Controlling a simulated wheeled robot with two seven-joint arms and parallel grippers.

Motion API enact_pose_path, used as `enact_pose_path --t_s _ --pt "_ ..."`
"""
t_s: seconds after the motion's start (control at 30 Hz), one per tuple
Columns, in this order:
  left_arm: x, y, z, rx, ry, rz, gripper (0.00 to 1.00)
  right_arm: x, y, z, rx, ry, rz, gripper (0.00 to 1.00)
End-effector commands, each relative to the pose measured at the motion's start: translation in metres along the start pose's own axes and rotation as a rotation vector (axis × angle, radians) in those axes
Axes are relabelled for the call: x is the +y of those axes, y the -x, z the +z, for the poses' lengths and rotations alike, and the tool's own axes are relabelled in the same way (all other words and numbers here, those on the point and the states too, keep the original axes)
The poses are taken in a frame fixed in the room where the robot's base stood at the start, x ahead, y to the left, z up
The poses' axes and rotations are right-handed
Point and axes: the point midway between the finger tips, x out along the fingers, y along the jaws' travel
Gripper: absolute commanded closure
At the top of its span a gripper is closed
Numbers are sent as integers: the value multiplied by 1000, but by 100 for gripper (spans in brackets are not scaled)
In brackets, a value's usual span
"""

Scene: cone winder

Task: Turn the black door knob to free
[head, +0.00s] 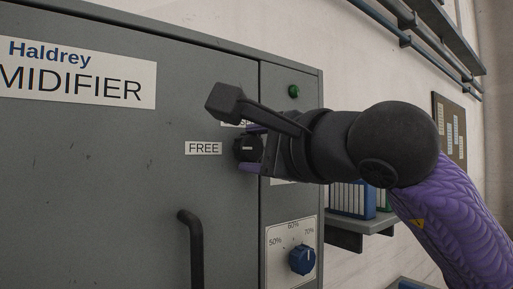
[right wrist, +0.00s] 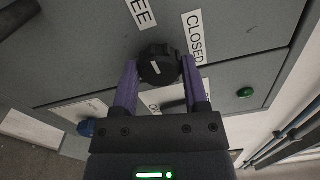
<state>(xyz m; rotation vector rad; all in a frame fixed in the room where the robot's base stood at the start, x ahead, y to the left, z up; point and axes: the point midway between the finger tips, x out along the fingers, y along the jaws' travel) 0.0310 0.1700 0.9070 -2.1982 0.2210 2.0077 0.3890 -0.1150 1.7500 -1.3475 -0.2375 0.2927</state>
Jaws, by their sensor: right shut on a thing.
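The black door knob (head: 246,148) sits on the grey humidifier cabinet (head: 150,160), near the seam at the door's right edge. My right gripper (head: 251,150) reaches it from the right, its purple fingers shut on the knob, one above and one below. In the right wrist view, the knob (right wrist: 158,66) is between the fingers of the gripper (right wrist: 159,70). A white mark on the knob lies about level in the head view, in line with the FREE label (head: 203,148) to its left. A CLOSED label (right wrist: 195,36) shows in the wrist view. My left gripper is out of view.
A black door handle (head: 192,245) stands out below the knob. A blue dial (head: 302,260) with percent marks is on the panel at lower right, and a green button (head: 294,91) is above. A shelf with blue binders (head: 352,200) is on the wall beyond.

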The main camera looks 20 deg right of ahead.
Motion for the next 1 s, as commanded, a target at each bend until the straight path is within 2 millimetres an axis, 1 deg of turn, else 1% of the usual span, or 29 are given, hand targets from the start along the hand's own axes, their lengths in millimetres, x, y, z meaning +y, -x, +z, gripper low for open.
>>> enact_pose_path --t_s 0.2,0.23,0.27,0.3,0.4,0.63,0.73,0.77,0.9,1.0 --pt "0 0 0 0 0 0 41 0 0 0 0 1 1 100" --pt "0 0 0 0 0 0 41 0 0 0 0 1 1 41" --pt "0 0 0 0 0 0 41 0 0 0 0 1 1 34" --pt "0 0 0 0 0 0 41 0 0 0 0 1 1 26" --pt "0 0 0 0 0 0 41 0 0 0 0 0 1 7" --pt "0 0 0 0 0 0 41 0 0 0 0 0 1 7" --pt "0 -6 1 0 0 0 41 1 8 -1 1 -1 -3 7" --pt "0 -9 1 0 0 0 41 2 13 -1 1 -1 -3 7" --pt "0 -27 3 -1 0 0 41 5 50 -1 0 1 -5 7" --pt "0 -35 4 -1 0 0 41 4 74 -1 0 0 -4 7"
